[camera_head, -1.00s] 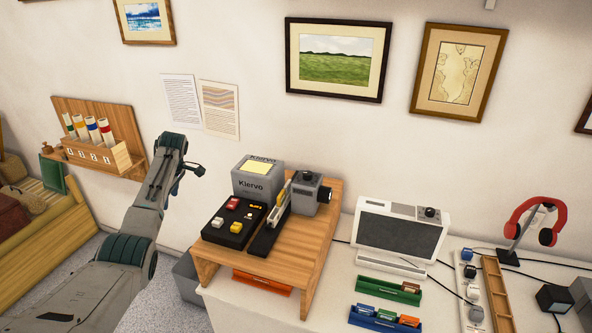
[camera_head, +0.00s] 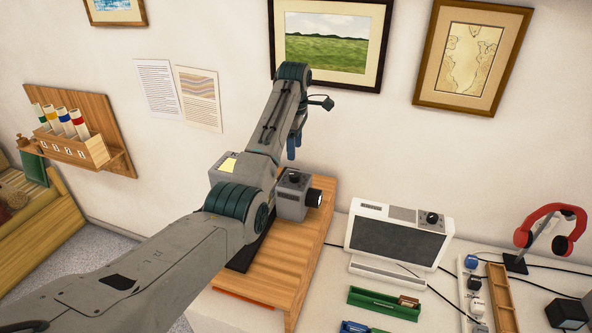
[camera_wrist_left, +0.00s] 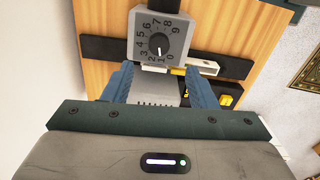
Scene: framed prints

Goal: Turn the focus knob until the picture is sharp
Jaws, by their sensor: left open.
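A grey box with a black focus knob (camera_head: 293,177) on top stands on a wooden stand (camera_head: 300,250). In the left wrist view the knob (camera_wrist_left: 158,43) sits in a ring of numbers, its white mark toward the low numbers, exact setting unclear. My left gripper (camera_head: 295,145) is above the box, blue fingers pointing down. In the left wrist view the left gripper (camera_wrist_left: 160,78) is open, with the knob ahead of the fingers and apart from them. The white display (camera_head: 400,240) has a dark screen with no readable picture. My right gripper is not in view.
My left arm hides much of the stand and the devices on its left. A green tray (camera_head: 384,304) lies in front of the display. A red headset (camera_head: 550,222) on its holder and a wooden tray (camera_head: 502,295) are at right. Framed prints hang behind.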

